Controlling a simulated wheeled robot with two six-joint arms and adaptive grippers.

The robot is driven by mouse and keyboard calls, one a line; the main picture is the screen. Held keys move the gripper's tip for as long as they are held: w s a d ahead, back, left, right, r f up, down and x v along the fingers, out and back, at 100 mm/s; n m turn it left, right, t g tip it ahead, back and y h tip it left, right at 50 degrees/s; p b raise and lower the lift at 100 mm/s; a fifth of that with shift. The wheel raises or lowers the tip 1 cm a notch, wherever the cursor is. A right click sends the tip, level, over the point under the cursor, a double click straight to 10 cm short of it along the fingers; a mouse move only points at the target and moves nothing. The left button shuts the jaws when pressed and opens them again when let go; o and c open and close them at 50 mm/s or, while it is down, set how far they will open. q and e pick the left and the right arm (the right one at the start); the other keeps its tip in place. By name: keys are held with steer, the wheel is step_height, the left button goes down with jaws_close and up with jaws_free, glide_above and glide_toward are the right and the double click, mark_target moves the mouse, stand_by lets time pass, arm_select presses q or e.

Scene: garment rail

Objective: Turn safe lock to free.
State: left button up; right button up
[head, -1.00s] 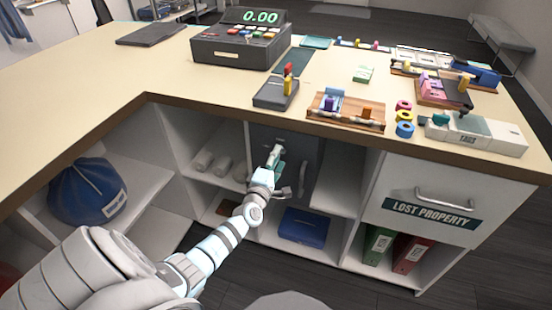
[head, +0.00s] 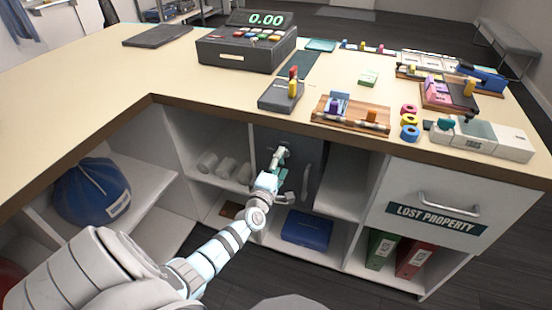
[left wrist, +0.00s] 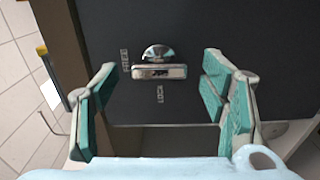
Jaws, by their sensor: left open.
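The dark safe door (head: 318,150) is in the compartment under the counter in the head view. In the left wrist view the safe lock (left wrist: 160,72) is a small metal bar with a rounded shiny knob beside it, on the dark door (left wrist: 225,35). The word FREE (left wrist: 125,60) is at its left and LOCK (left wrist: 160,93) is below it. My left gripper (head: 279,157) is in front of the door. In the left wrist view its teal-padded fingers (left wrist: 158,105) are spread wide on either side of the lock, with no visible contact. My right gripper is out of view.
A curved door handle (head: 306,185) is just right of my left gripper. A blue box (head: 306,229) is on the shelf below. White rolls (head: 225,167) lie on the shelf to the left. The lost property drawer (head: 425,205) is to the right. The counter edge (head: 220,118) is above.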

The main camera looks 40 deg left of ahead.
arm_select(q)
steer(key=v, duration=1.1)
steer(key=shift+s, duration=0.2)
steer(key=shift+d, duration=0.15)
